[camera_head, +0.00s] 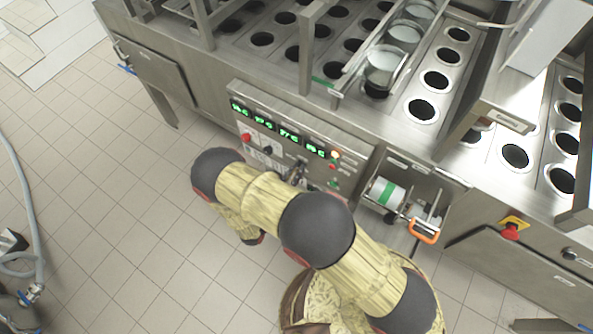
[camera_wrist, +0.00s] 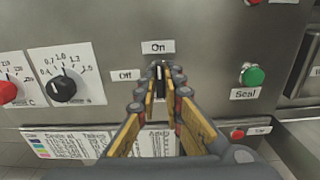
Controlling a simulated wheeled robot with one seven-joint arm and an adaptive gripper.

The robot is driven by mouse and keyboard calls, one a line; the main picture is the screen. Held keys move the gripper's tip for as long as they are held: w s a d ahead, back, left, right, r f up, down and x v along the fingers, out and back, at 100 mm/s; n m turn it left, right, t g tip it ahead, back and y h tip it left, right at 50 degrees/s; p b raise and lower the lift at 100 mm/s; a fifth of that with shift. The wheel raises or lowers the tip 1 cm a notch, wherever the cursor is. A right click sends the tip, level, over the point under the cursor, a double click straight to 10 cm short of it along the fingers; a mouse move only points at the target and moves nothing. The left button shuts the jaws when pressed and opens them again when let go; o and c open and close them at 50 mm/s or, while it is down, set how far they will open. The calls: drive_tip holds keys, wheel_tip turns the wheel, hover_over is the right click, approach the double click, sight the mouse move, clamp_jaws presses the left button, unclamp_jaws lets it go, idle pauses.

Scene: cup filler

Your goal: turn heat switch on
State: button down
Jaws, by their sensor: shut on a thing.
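The control panel (camera_head: 345,143) with green displays is on the front of the steel machine in the head view. In the wrist view, the dark switch (camera_wrist: 160,72) sits below an "On" label (camera_wrist: 157,47), with an "Off" label (camera_wrist: 125,75) to its left. My gripper (camera_wrist: 161,92) is shut on the switch, one finger on each side. The switch looks upright, toward "On". Its lower part is hidden between the fingers. In the head view my gripper (camera_head: 298,172) is at the panel's lower part, mostly covered by my arm.
In the wrist view, a black dial (camera_wrist: 64,87) and a red knob (camera_wrist: 8,92) are on the left. A green button (camera_wrist: 252,76) marked "Seal" is on the right. In the head view, an orange handle (camera_head: 424,233) stands out right of the panel.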

drive_tip(key=c, duration=2)
unclamp_jaws()
drive_tip(key=shift+c, duration=0.2)
drive_tip(key=shift+o, duration=0.6)
drive_tip(key=shift+s+a, duration=0.1)
drive_tip(key=v, duration=1.1)
drive_tip(key=shift+s+a, duration=0.25)
drive_tip(key=shift+s, duration=0.05)
